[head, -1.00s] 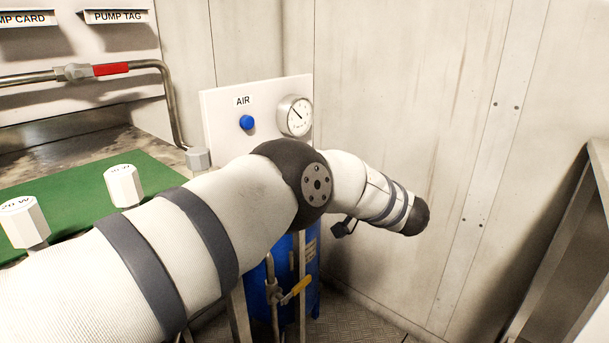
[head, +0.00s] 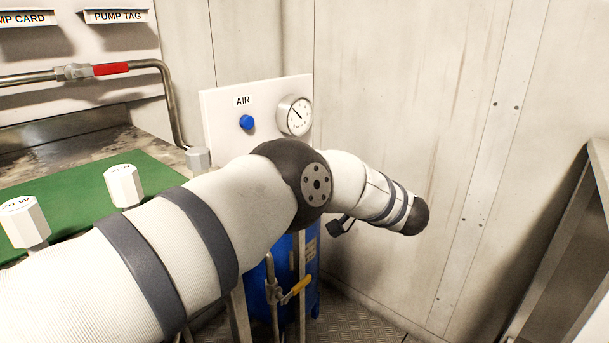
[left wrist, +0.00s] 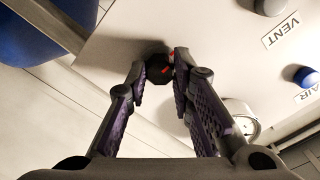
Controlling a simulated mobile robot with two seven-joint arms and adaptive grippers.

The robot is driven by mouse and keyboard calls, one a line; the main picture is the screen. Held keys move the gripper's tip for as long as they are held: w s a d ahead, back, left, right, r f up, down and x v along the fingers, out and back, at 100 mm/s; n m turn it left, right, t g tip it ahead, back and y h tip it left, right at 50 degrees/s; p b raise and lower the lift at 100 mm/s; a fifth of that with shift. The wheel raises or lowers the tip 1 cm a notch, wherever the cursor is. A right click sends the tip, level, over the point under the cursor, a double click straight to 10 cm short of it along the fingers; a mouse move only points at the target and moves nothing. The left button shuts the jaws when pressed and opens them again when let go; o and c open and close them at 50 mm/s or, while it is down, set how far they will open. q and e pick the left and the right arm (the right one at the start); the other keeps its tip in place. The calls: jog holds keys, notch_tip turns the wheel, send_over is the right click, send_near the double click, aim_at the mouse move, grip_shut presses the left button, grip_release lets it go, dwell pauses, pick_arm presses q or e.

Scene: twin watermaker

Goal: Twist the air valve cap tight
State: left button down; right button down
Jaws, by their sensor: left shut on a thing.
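In the left wrist view, a small dark cap (left wrist: 157,72) with red marks sits against the white panel (left wrist: 110,50). My left gripper (left wrist: 158,64) has one fingertip on each side of the cap and is shut on it. In the head view my left arm (head: 215,225) crosses in front of the panel (head: 222,112) marked AIR and hides the cap and the fingers. My right gripper is in neither view.
A blue knob (head: 247,122) and a round gauge (head: 295,115) are on the AIR panel. A VENT label (left wrist: 281,30) shows in the wrist view. Below is a blue tank (head: 262,292) with a yellow-handled valve (head: 297,289). A green mat (head: 75,195) carries white hexagonal pieces.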

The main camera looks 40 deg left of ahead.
pick_arm(q)
jog(key=shift+r, duration=0.15)
jog(key=c, duration=1.4)
grip_release()
jog(key=shift+a, duration=0.1)
jog(key=d, duration=1.2)
jog(key=shift+s, duration=0.45)
